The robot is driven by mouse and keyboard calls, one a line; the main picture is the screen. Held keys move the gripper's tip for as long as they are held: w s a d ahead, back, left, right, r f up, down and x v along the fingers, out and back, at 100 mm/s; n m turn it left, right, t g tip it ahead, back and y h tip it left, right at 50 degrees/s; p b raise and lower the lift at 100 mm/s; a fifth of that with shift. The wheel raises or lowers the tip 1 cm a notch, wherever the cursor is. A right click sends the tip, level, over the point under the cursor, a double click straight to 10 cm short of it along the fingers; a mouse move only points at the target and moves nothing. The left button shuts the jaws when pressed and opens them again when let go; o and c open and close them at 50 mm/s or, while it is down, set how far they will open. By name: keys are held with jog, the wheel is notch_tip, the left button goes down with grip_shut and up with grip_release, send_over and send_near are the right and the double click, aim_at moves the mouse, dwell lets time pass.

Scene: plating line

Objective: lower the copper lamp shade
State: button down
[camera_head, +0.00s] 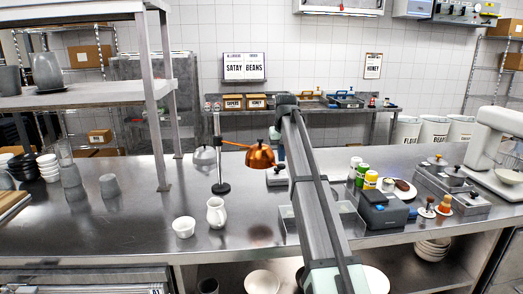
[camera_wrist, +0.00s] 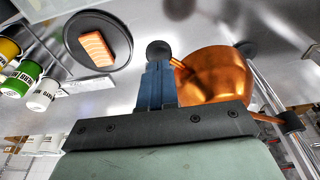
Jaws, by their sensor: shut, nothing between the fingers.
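The copper lamp shade (camera_head: 260,157) hangs out to the right of a slim post with a round black base (camera_head: 220,188) on the steel counter. In the wrist view the shade (camera_wrist: 215,75) is a shiny bowl just right of my gripper (camera_wrist: 158,68). A short copper rod runs from it to a black knob (camera_wrist: 160,50) near the fingertips; I cannot tell whether they touch. My gripper's blue-grey fingers are shut with nothing between them. In the head view my arm hides most of the gripper.
A white jug (camera_head: 216,212) and white cup (camera_head: 183,227) stand in front. Right of my arm are jars (camera_head: 370,180) and a dark grey box (camera_head: 384,212). A plate (camera_wrist: 70,40) holds an orange slab.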

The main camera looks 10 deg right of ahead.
aim_at(282, 166)
jog(key=shift+f, duration=0.2)
dwell(0.5)
jog(key=shift+f, duration=3.5)
jog(key=shift+r, duration=4.55)
